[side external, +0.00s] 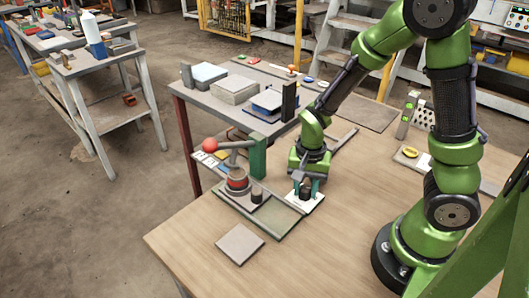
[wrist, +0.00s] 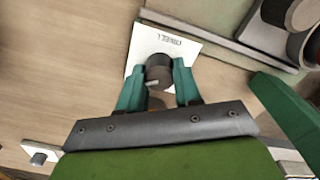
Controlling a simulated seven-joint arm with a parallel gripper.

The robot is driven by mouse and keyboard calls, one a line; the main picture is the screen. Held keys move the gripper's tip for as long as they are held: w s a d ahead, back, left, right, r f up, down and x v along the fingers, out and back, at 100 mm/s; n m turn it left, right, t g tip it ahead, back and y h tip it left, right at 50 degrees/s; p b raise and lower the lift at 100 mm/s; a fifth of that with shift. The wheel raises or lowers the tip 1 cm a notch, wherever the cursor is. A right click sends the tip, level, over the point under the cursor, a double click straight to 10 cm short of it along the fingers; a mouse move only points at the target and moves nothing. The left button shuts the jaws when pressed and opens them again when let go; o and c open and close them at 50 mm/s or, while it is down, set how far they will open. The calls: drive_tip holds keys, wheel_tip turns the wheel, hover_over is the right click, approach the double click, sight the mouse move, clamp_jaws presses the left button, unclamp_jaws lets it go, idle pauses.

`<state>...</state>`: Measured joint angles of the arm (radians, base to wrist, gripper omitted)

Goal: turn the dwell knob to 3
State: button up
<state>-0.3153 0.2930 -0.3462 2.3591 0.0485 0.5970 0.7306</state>
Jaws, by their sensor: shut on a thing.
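The dwell knob (wrist: 157,68) is a dark round knob on a white plate (wrist: 160,45) marked DWELL in the wrist view. A small pale mark shows on its near side, but I cannot read a scale number against it. In the side view the white plate (side external: 318,198) lies on the wooden table. My gripper (wrist: 158,80) points down at the knob with a green finger on either side, shut on it. In the side view my gripper (side external: 306,187) hides part of the knob.
Left of the plate in the side view stand a grey tray (side external: 277,219) and a lever with a red ball (side external: 210,145). A green upright block (side external: 257,157) stands behind. A grey square pad (side external: 240,244) lies in front. The near tabletop is clear.

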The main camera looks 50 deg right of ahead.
sight(305, 186)
drive_tip(key=shift+m, duration=0.3)
drive_tip(key=o, duration=1)
drive_tip(key=shift+o, duration=0.2)
wheel_tip(305, 186, up, 17)
drive_tip(key=s+a+r+n+t+y, duration=0.2)
drive_tip(key=s+a+r+n+t, duration=0.1)
drive_tip(key=s+r+n+t, duration=0.2)
drive_tip(key=n+t, duration=0.2)
drive_tip(key=n, duration=0.2)
drive_tip(key=shift+a+r, duration=0.25)
drive_tip(key=shift+r, duration=0.05)
